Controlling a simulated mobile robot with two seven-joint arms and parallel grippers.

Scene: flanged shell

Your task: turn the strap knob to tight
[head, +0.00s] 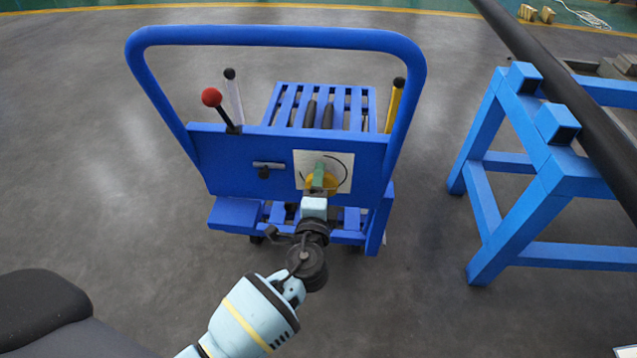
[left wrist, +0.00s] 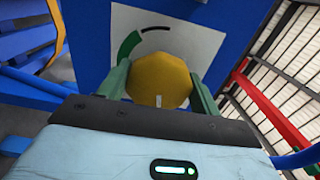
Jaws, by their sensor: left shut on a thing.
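The strap knob (head: 331,183) is yellow and sits on a white dial plate (head: 343,160) on the blue cart's upright panel. In the left wrist view the knob (left wrist: 160,78) faces me with a short white mark near its lower edge. The dial plate (left wrist: 190,38) there shows a green arc at upper left and a short black mark above the knob. My left gripper (head: 319,178) is shut on the knob; its green fingers (left wrist: 160,90) lie on either side of it. My right gripper is not in view.
A red-balled lever (head: 212,97) and a small handle (head: 267,166) are left of the dial. The blue push bar (head: 275,36) arches above. A blue stand (head: 520,195) carries a dark pipe (head: 570,95) at right. The floor between cart and stand is clear.

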